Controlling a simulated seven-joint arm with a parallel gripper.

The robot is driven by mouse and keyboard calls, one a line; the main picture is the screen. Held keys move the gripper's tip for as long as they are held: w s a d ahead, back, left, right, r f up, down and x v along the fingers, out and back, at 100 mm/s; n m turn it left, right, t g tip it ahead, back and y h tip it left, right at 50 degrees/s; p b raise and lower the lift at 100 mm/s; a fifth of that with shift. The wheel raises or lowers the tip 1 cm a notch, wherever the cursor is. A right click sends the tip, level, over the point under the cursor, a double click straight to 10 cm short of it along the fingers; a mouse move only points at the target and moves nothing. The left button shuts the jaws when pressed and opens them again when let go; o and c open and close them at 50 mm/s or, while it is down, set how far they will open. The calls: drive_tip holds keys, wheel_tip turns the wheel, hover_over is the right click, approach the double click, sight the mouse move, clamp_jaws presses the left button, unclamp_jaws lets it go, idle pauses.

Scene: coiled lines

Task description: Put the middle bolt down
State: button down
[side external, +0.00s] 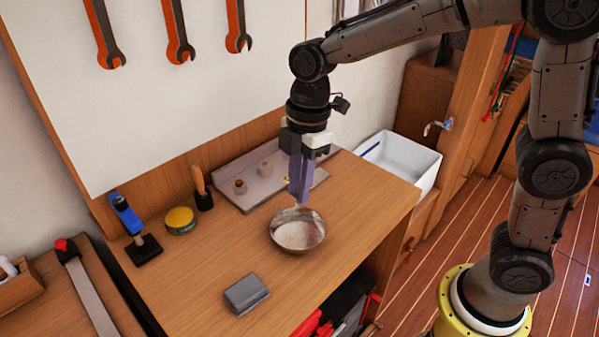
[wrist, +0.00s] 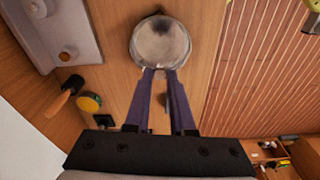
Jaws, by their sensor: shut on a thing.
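My gripper (side external: 299,201) points down at the back rim of a round metal bowl (side external: 301,238). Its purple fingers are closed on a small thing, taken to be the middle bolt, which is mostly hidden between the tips. In the wrist view the fingertips (wrist: 161,70) overlap the near rim of the bowl (wrist: 160,42); whether they touch it I cannot tell. Two bolts (side external: 239,186) (side external: 265,168) stand apart on a grey tray (side external: 256,201) behind the bowl. They also show in the wrist view (wrist: 66,54) (wrist: 35,6).
A grey block (side external: 246,294) lies at the front of the bench. A yellow tin (side external: 180,220), a wooden-handled brush (side external: 201,190) and a blue tool (side external: 126,215) stand at the left. A white bin (side external: 409,162) is beyond the right edge. Wood right of the bowl is clear.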

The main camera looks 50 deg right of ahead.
hover_over(297, 235)
drive_tip(key=shift+d+f, duration=0.15)
drive_tip(key=shift+f, duration=1.8)
drive_tip(key=shift+d+f, duration=0.15)
drive_tip(key=shift+f, duration=1.75)
drive_tip(key=c, duration=0.7)
unclamp_jaws()
